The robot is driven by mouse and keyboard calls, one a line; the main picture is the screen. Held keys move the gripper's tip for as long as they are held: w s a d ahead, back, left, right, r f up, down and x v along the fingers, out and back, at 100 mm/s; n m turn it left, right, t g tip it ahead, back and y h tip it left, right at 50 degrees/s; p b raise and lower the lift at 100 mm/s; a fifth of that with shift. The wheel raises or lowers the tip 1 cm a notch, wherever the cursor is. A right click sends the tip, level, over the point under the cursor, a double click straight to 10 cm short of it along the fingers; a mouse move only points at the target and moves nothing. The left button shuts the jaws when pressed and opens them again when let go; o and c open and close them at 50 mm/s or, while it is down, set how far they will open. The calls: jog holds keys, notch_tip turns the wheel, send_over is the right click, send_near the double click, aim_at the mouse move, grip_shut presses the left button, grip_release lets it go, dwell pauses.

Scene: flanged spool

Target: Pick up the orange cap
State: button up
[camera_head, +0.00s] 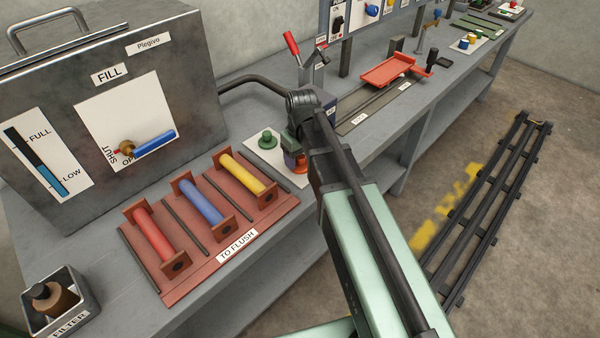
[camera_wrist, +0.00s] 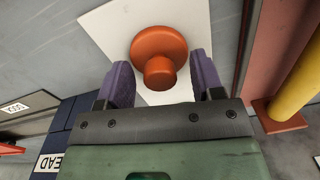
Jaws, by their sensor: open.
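The orange cap (camera_wrist: 158,48) shows in the wrist view as a round flange with a narrower stub, over a white card (camera_wrist: 100,27). My gripper (camera_wrist: 160,85) has two purple fingers, spread apart. The cap's stub lies between them in the picture, with a gap on each side. In the head view the orange cap (camera_head: 301,168) shows partly, beside and below my gripper (camera_head: 293,160). My arm hides part of the card and of the gripper there. I cannot tell the exact height of the fingers over the cap.
A green knobbed cap (camera_head: 267,140) stands on the card, left of my gripper. The red rack (camera_head: 190,282) with red, blue and yellow spools lies to the left. A dark curved pipe (camera_head: 255,82) runs behind. A red tray (camera_head: 388,72) stands farther along the bench.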

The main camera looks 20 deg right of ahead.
aim_at(300, 156)
jog(key=shift+f, duration=0.15)
jog(key=c, duration=1)
jog(key=shift+p, duration=0.35)
notch_tip(300, 156, up, 20)
jog(key=p, duration=2)
